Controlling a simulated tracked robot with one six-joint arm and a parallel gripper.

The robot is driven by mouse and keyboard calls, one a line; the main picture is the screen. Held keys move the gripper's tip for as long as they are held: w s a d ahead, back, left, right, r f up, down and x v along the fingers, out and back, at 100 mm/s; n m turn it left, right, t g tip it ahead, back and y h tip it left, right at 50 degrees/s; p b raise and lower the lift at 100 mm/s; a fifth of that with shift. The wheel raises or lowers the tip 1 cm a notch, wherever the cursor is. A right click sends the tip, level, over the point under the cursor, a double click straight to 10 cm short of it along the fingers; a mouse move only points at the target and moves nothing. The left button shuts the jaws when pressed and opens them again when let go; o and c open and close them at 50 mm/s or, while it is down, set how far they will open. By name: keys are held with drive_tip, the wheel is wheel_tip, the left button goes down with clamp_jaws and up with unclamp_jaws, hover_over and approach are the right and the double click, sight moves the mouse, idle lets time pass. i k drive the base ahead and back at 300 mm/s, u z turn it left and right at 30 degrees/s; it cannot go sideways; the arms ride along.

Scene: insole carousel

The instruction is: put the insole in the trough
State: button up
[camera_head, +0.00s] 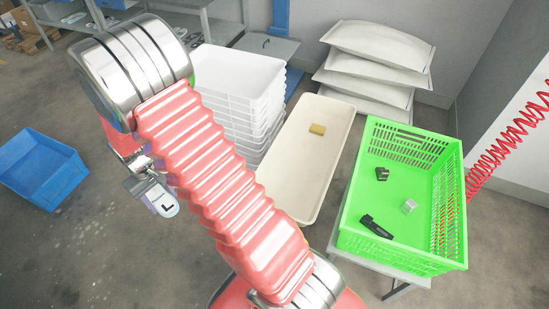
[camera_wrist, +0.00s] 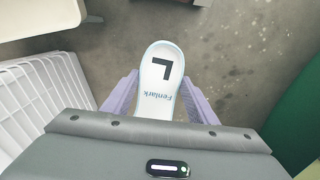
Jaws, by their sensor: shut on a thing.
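The insole (camera_wrist: 162,72) is white with a pale blue edge, a black L and the word Fenlark. My gripper (camera_wrist: 160,98) is shut on it, with a lilac finger on each side. In the head view my gripper (camera_head: 147,185) is left of my arm, with the insole (camera_head: 166,206) held at it above the floor; part is hidden. The trough (camera_head: 281,185) is a long cream tub right of my arm. A yellow block (camera_head: 317,129) lies in it. My arm covers its near left part.
A stack of white trays (camera_head: 240,75) stands left of the trough. A green crate (camera_head: 447,190) with several small items stands right of it. Pale sacks (camera_head: 378,45) are piled behind. A blue bin (camera_head: 38,170) is on the floor at left. A red coiled hose (camera_head: 510,135) hangs at right.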

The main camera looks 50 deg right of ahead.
sight(285, 178)
drive_tip(key=z, duration=0.4)
drive_tip(key=i, duration=1)
